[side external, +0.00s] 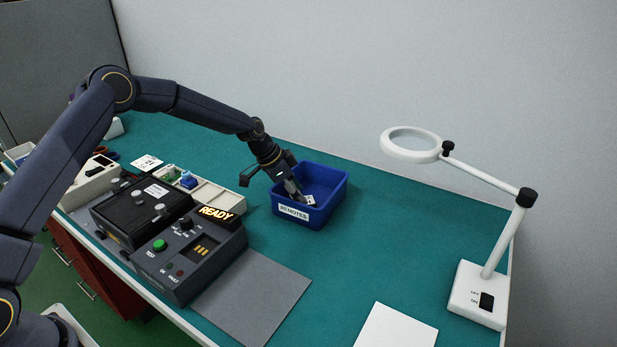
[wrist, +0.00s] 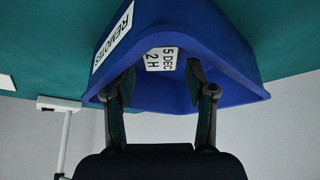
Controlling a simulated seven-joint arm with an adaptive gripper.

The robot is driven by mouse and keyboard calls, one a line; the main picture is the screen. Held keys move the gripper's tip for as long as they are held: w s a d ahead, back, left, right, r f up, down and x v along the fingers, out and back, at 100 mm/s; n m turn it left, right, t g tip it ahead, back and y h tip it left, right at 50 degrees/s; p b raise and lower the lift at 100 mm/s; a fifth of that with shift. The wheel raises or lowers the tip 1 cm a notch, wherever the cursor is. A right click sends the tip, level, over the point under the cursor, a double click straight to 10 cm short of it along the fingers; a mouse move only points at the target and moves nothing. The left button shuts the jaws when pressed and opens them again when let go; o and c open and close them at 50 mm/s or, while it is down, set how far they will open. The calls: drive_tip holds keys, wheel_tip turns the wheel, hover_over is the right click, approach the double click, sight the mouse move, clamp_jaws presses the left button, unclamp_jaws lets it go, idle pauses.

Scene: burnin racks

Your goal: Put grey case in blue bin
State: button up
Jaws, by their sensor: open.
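The blue bin (side external: 285,214), labelled REMOTES, stands on the green bench, and it also fills much of the wrist view (wrist: 225,45). My gripper (side external: 292,184) reaches down into the bin over its near left rim. In the wrist view my gripper (wrist: 162,75) is open, its two fingers apart inside the bin. A white printed label (wrist: 161,58) shows between and beyond the fingertips, and the side view shows it inside the bin (side external: 310,200). The body it is on is too dark to make out, so I cannot tell for sure that it is the grey case.
A tester with a lit READY sign (side external: 190,255) and a black box (side external: 143,212) stand left of the bin. A compartment tray (side external: 217,196) lies behind them. A magnifier lamp (side external: 478,290) stands at right.

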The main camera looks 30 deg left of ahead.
drive_tip(key=s+a+r+n+y, duration=0.3)
drive_tip(key=s+r+y, duration=0.1)
drive_tip(key=s+r, duration=1.75)
drive_tip(key=s+a+r+n, duration=0.1)
drive_tip(key=s+n, duration=0.2)
drive_tip(key=s, duration=0.6)
drive_tip(key=s+a+r+n+t, duration=0.1)
drive_tip(key=s+n, duration=0.2)
drive_tip(key=s, duration=0.6)
drive_tip(key=shift+s+a+t, duration=0.25)
drive_tip(key=shift+t, duration=0.05)
